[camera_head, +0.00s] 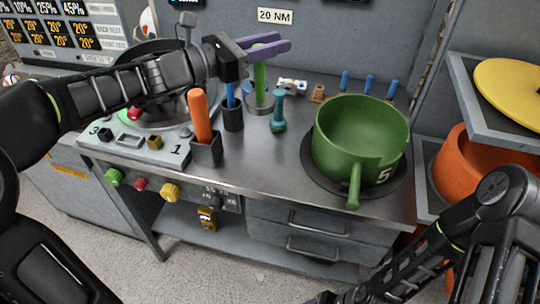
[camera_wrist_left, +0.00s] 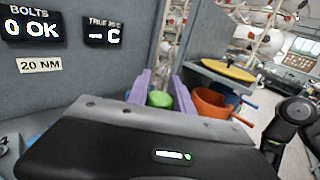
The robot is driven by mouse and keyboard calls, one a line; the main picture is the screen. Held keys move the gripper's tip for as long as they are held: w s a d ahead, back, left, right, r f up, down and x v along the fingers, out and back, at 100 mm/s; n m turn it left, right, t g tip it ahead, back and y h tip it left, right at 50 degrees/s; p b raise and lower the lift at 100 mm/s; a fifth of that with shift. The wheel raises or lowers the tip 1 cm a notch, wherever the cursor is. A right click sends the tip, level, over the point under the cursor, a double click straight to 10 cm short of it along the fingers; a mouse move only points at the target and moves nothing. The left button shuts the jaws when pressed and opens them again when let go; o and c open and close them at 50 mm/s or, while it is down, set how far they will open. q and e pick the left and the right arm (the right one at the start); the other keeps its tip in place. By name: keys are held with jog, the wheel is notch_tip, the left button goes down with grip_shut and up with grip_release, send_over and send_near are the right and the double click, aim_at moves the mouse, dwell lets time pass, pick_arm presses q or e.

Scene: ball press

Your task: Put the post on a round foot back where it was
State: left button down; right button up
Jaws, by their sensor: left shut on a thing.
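My left gripper (camera_head: 268,48) has purple fingers shut on the upper part of the green post. In the left wrist view the post's green top (camera_wrist_left: 160,99) shows between the two fingers. I cannot tell whether the foot touches the bench. My right gripper (camera_head: 322,297) is mostly cut off at the bottom edge, and its jaws cannot be made out.
A green pot (camera_head: 360,140) sits to the right. Small blue pegs (camera_head: 368,84) line the back. Bare bench (camera_head: 270,160) lies in front.

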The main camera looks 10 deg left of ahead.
aim_at(271, 95)
pick_arm(q)
notch_tip(271, 95, down, 14)
jog(key=shift+r, duration=0.25)
dwell(0.4)
notch_tip(271, 95, down, 4)
jog(key=shift+f, duration=0.25)
jog(key=c, duration=1.1)
grip_release()
jog(key=shift+f, duration=0.1)
jog(key=shift+a, duration=0.1)
